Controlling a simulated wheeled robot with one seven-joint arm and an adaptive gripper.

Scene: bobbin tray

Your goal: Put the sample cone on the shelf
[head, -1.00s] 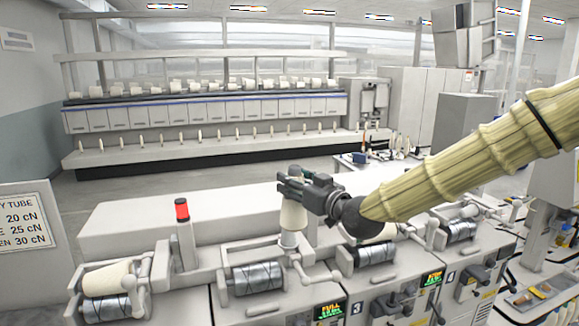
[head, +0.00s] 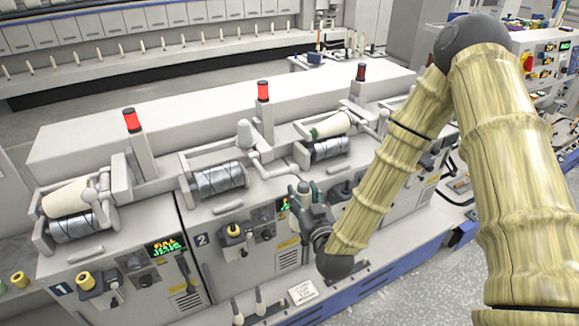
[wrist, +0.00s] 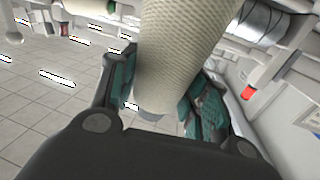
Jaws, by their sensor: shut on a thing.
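The sample cone (wrist: 180,50) is a cream, textured yarn cone that fills the upper middle of the wrist view. My gripper (wrist: 160,105) is shut on its narrower end, with a green-padded finger on each side. In the head view my gripper (head: 303,203) is in front of the machine, near section 2, and the cone is mostly hidden there by the fingers. I cannot tell which surface is the shelf.
Short pegs (head: 237,313) stand low in front. Speckled floor (head: 425,285) lies open at lower right.

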